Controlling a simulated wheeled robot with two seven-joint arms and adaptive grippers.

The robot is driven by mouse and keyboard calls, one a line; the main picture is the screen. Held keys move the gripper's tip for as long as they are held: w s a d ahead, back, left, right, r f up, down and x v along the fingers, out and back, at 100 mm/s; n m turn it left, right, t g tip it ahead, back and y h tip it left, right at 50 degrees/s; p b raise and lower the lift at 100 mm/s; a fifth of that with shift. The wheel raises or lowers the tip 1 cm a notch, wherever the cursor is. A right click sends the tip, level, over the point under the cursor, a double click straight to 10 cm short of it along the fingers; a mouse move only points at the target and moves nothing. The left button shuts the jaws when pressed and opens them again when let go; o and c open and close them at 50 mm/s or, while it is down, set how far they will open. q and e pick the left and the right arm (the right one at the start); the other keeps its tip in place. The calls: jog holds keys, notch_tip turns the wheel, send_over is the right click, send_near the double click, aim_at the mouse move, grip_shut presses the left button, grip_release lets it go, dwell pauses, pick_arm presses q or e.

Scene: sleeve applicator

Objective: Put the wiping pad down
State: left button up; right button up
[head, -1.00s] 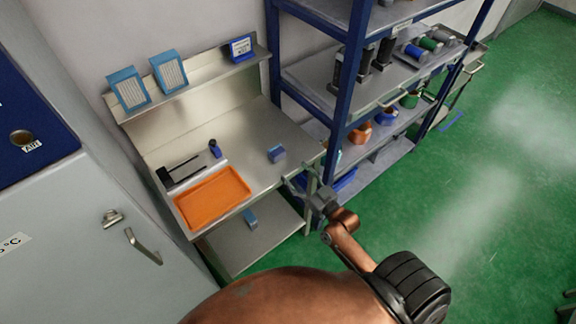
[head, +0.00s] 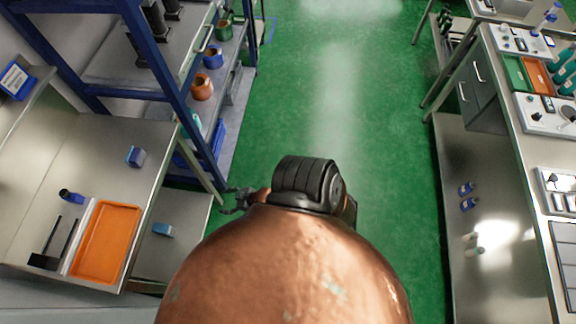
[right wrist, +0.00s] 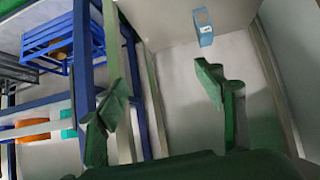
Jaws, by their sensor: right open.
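My right gripper (head: 238,200) is just right of the steel bench's front leg in the head view. In the right wrist view its green-tinted fingers (right wrist: 160,100) are spread wide with nothing between them. A light blue block (head: 163,229) lies on the bench's lower shelf, apart from the gripper; a light blue block with a pale label also shows beyond the fingers in the right wrist view (right wrist: 203,27). A darker blue block (head: 135,156) sits on the bench top. I cannot tell for sure which block is the wiping pad. My left gripper is not in view.
The steel bench (head: 100,145) holds an orange tray (head: 106,242), a black holder and a small blue bottle (head: 71,196). A blue-framed rack (head: 170,75) stands behind it. Green floor (head: 335,120) is open ahead; another workbench (head: 505,75) stands at right.

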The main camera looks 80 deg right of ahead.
jog(key=s+a+f+g, duration=0.2)
jog(key=s+f, duration=0.5)
jog(key=s, duration=0.4)
jog(key=s+a+f+g, duration=0.2)
jog(key=s+f+g, duration=0.2)
jog(key=s+f, duration=0.4)
jog(key=s+a+f+n+g, duration=0.1)
jog(key=s+f, duration=0.6)
jog(key=s, duration=0.8)
jog(key=shift+s+a+f+g, duration=0.2)
jog(key=shift+a+g, duration=0.35)
jog(key=shift+g, duration=0.55)
jog(key=shift+c, duration=0.7)
